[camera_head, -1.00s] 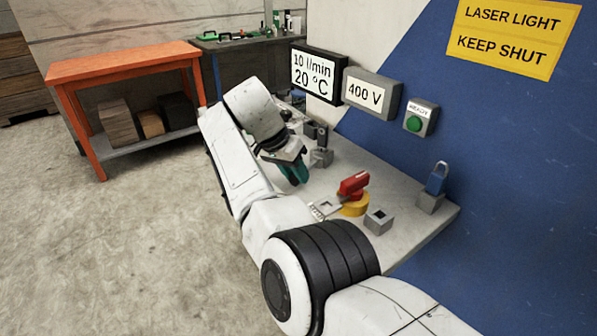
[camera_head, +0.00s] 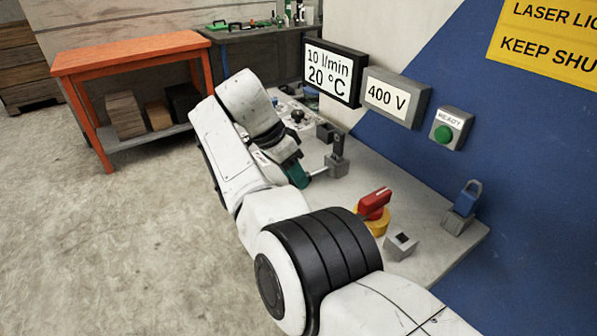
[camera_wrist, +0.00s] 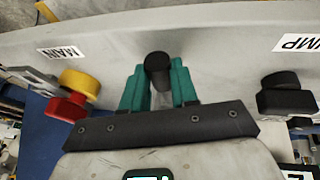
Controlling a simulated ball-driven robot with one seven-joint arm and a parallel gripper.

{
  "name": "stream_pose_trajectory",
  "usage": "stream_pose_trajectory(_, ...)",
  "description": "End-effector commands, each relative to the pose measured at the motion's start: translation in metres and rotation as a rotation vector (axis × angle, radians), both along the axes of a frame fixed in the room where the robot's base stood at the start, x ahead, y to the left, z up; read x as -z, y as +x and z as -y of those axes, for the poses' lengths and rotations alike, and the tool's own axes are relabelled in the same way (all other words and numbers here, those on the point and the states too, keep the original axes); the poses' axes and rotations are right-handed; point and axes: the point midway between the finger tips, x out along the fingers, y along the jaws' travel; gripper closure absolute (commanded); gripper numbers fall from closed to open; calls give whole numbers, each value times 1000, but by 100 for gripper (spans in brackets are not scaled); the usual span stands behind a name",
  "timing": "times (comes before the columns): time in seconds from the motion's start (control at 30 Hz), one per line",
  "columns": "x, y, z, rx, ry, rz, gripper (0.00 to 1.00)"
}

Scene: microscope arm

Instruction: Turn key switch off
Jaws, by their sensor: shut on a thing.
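The key switch (camera_head: 337,164) is a small grey block with a dark upright part on the bench, between the red-and-yellow switch and a black knob. My gripper (camera_head: 303,176), with green fingers, is at its left side. A thin pale rod, apparently the key (camera_head: 316,173), runs from the fingertips to the block. The wrist view shows the gripper (camera_wrist: 158,88) closed around a grey piece, in line with the switch's round black part (camera_wrist: 157,62). The fingers hide most of the held piece, so I cannot tell its turn angle.
The red-and-yellow switch (camera_head: 372,208), near a MAIN label (camera_wrist: 60,51), and an open grey box (camera_head: 400,245) stand nearer on the bench. A black knob (camera_wrist: 285,94) is on the other side.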

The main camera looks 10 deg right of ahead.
Motion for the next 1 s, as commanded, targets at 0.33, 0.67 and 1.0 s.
stream_pose_trajectory(0.33,-1,0,-1,9,2,7,100)
stream_pose_trajectory(0.67,-1,0,-1,9,2,5,55)
stream_pose_trajectory(1.0,-1,0,-1,8,2,3,46)
